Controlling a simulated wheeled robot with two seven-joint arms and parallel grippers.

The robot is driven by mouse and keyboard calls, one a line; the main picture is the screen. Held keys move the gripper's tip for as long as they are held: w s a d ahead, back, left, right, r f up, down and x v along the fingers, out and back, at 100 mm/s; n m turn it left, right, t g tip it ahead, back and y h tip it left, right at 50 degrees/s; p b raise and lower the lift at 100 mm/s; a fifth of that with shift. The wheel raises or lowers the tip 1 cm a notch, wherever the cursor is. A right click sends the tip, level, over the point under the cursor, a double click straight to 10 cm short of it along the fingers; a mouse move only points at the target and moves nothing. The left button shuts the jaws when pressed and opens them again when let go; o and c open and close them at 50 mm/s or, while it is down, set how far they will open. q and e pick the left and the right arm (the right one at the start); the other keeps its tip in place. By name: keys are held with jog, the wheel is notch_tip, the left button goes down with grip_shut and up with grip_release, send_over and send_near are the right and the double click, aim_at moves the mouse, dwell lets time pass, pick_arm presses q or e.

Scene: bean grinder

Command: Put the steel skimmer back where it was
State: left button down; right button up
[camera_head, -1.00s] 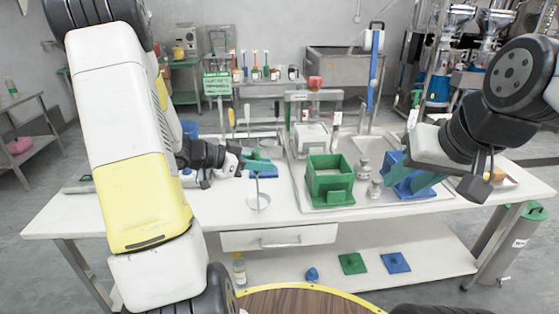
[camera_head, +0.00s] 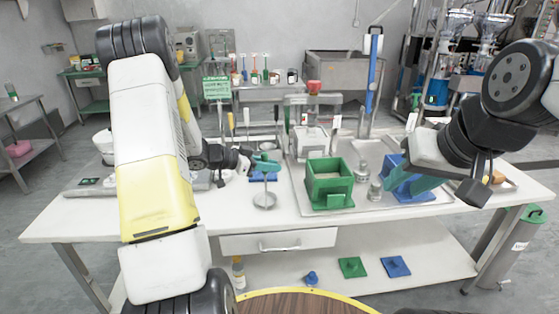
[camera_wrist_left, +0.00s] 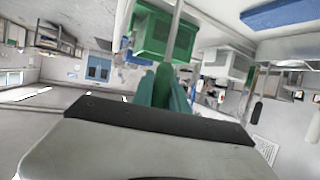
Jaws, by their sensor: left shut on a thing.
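The steel skimmer (camera_head: 265,200) hangs disc down from my left gripper (camera_head: 264,164), near the front middle of the white table. My left gripper is shut on its thin handle, which also shows in the left wrist view (camera_wrist_left: 175,32) rising from between the green fingers (camera_wrist_left: 165,88). I cannot tell whether the disc touches the table. A row of utensils with a yellow-handled one (camera_head: 231,120) stands behind, at the table's back.
A green box (camera_head: 329,186) stands on the steel tray (camera_head: 303,200) right of the skimmer, with small metal weights (camera_head: 374,190) beside it. A grey scale-like base (camera_head: 85,190) lies at the left. The table's front strip is clear.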

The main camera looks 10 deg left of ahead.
pick_arm(q)
jog(key=c, duration=1.7)
grip_release()
jog(key=shift+f, duration=0.15)
jog(key=shift+c, duration=0.2)
jog(key=o, duration=0.4)
